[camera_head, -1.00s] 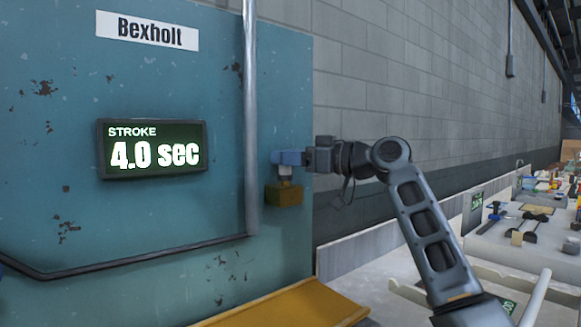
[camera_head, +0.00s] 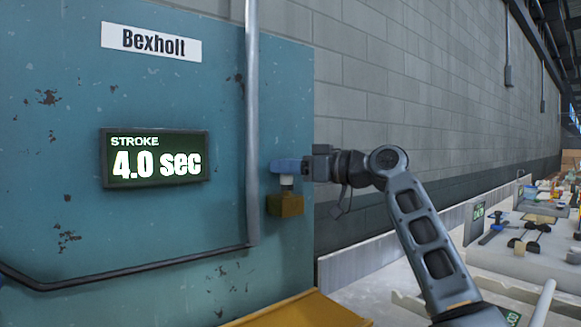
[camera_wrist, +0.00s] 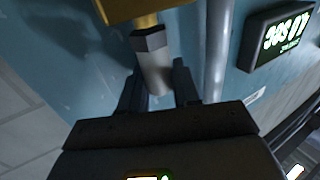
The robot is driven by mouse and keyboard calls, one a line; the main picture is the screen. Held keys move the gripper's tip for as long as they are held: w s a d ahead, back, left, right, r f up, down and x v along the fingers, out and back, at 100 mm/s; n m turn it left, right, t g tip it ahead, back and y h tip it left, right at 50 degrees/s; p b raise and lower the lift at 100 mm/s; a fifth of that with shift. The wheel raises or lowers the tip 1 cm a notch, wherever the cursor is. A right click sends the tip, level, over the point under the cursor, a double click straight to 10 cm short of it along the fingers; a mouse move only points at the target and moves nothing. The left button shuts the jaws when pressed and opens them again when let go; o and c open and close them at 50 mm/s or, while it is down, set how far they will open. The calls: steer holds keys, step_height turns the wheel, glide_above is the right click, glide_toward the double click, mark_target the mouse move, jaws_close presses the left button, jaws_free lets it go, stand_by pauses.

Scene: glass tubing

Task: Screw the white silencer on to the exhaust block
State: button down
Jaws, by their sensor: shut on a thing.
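The white silencer (camera_head: 286,180) is an upright pale cylinder just above the brass-coloured exhaust block (camera_head: 285,205) on the teal cabinet. In the wrist view the silencer (camera_wrist: 155,75) has a dark hex collar at its block end. A brass-coloured stub shows between that collar and the block (camera_wrist: 115,12). The silencer is in line with the block, but I cannot tell how deep its thread sits. My gripper (camera_head: 288,166) is shut on the silencer's far end. In the wrist view my gripper (camera_wrist: 158,88) has a dark finger on each side of it. The fingers partly hide the silencer in the head view.
A vertical metal pipe (camera_head: 251,120) runs close left of the block. A display (camera_head: 155,158) reads STROKE 4.0 sec. A yellow ledge (camera_head: 300,312) lies below. A grey block wall (camera_head: 400,90) stands behind my arm. A cluttered bench (camera_head: 520,235) is at the right.

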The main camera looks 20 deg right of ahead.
steer(key=shift+a+r, duration=0.15)
steer(key=shift+a, duration=0.25)
steer(key=shift+m+t+h+p, duration=0.9)
steer(key=shift+h+p, duration=0.15)
steer(key=shift+h, duration=0.05)
steer(key=shift+m+t+h+p, duration=0.5)
steer(key=shift+m+h+p, duration=0.2)
steer(key=shift+h+p, duration=0.3)
steer(key=shift+d+f+m+t+h+p, duration=0.15)
steer(key=shift+m+t+h+p, duration=0.35)
steer(key=shift+m+h+p, duration=0.65)
steer(key=shift+f+m+t+h+p, duration=0.15)
steer(key=shift+m+t+h+p, duration=0.45)
steer(key=shift+h+p, duration=0.9)
steer(key=c, duration=1)
jaws_free()
steer(key=shift+w, duration=0.1)
steer(key=shift+c, duration=0.2)
steer(key=shift+o, duration=1.3)
steer(key=shift+d, duration=0.1)
steer(key=shift+d, duration=0.1)
